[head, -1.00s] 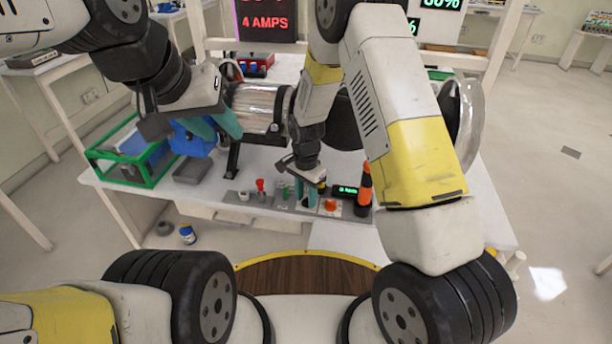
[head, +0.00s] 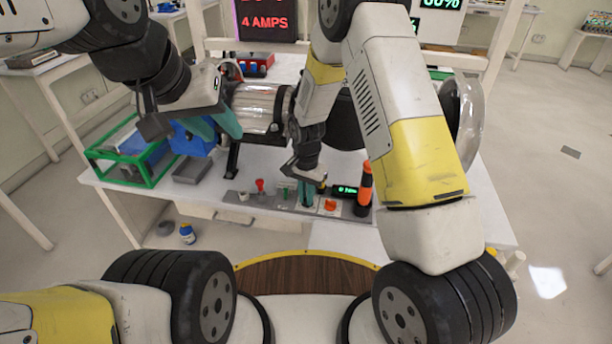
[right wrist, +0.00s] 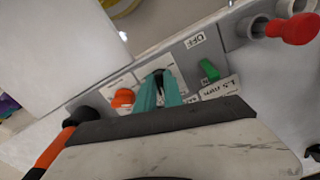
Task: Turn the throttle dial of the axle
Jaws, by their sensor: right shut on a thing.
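My right gripper (head: 306,197) points down at the grey control panel (head: 270,201) on the bench's front edge. In the right wrist view its teal fingers (right wrist: 160,92) are closed around a dark dial (right wrist: 158,76) on a white plate, which they partly hide. An orange knob (right wrist: 123,98) sits beside it. The axle rig's clear cylinder (head: 258,108) lies behind the panel, partly hidden by my right arm. My left gripper (head: 216,126) hangs by the cylinder's left end, near a blue part (head: 190,138); whether it grips that part is unclear.
A small green display (head: 346,190) and an orange-and-black upright handle (head: 364,188) stand right of my right gripper. A red lever (head: 260,185) and green switch (right wrist: 208,70) are on the panel. A green-framed bin (head: 125,160) and grey tray (head: 191,170) are at left.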

